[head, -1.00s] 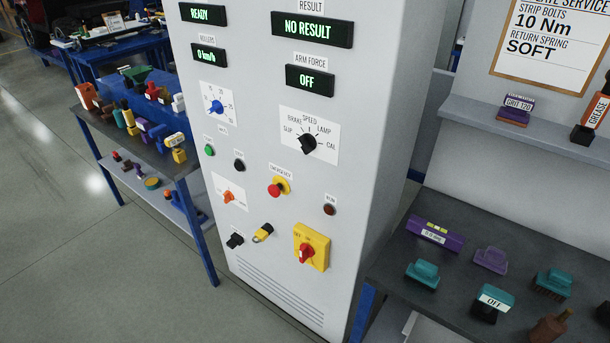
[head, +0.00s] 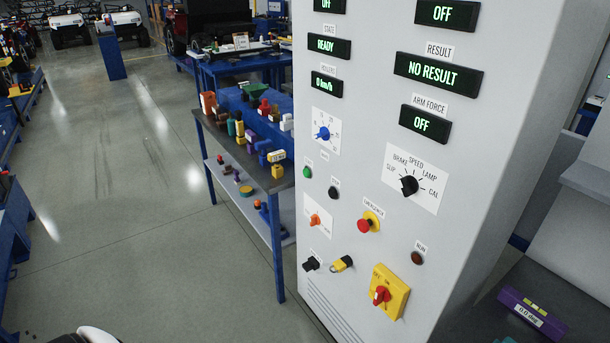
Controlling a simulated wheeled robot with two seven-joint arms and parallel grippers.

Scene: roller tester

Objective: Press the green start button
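The green start button (head: 308,172) is a small round button on the left side of the grey control cabinet (head: 462,232), below the blue-knob dial (head: 322,132). A black button (head: 333,192) sits to its lower right. The red emergency button (head: 366,225) on a yellow base is further right and lower. The displays read READY (head: 327,45), 0 km/h, NO RESULT (head: 437,74) and OFF for arm force. Neither of my grippers is in view. A white and black rounded shape at the bottom left edge may be part of my own body.
A blue-legged bench (head: 277,255) with several coloured items stands left of the cabinet. A dark table with a purple block (head: 532,314) is at the lower right. Open grey floor (head: 140,230) lies to the left. White carts (head: 120,20) stand far back.

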